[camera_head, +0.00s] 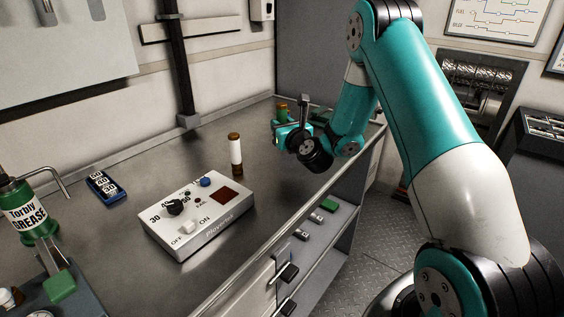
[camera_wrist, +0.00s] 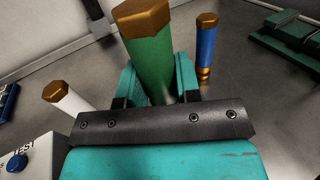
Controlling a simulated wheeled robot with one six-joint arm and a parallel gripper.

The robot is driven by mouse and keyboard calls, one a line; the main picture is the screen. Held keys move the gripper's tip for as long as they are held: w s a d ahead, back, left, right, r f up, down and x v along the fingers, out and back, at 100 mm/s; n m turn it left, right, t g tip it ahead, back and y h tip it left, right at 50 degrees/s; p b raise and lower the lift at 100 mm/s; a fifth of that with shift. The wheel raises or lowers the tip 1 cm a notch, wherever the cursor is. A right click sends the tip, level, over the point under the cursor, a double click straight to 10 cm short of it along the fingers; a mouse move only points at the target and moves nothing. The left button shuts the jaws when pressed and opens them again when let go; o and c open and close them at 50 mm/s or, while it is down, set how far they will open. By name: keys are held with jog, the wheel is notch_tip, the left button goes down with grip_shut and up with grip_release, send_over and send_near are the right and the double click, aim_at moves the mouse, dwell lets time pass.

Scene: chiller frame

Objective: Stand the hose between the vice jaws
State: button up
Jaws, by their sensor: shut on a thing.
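A green hose with a brass hexagonal cap (camera_wrist: 150,55) stands about upright between the teal fingers of my gripper (camera_wrist: 158,88), which is shut on it. The lower end of the green hose is hidden, so I cannot tell whether it touches the bench. In the head view my gripper (camera_head: 291,134) is at the far right part of the bench, with the hose's brown cap (camera_head: 282,106) showing behind it. A dark green block-like fixture, seemingly the vice (camera_wrist: 288,42), is at the upper right of the wrist view, apart from the hose. Its jaws are only partly visible.
A blue hose (camera_wrist: 207,45) stands right of the green one in the wrist view. A white hose (camera_head: 236,153) stands behind the white control box (camera_head: 198,217). A grease pump (camera_head: 30,212) and a blue number block (camera_head: 103,187) are at left.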

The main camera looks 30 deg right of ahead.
notch_tip(320, 180, down, 7)
jog(key=b, duration=0.4)
jog(key=shift+r, duration=0.25)
jog(key=shift+f, duration=0.2)
jog(key=o, duration=1)
jog(key=shift+o, duration=0.2)
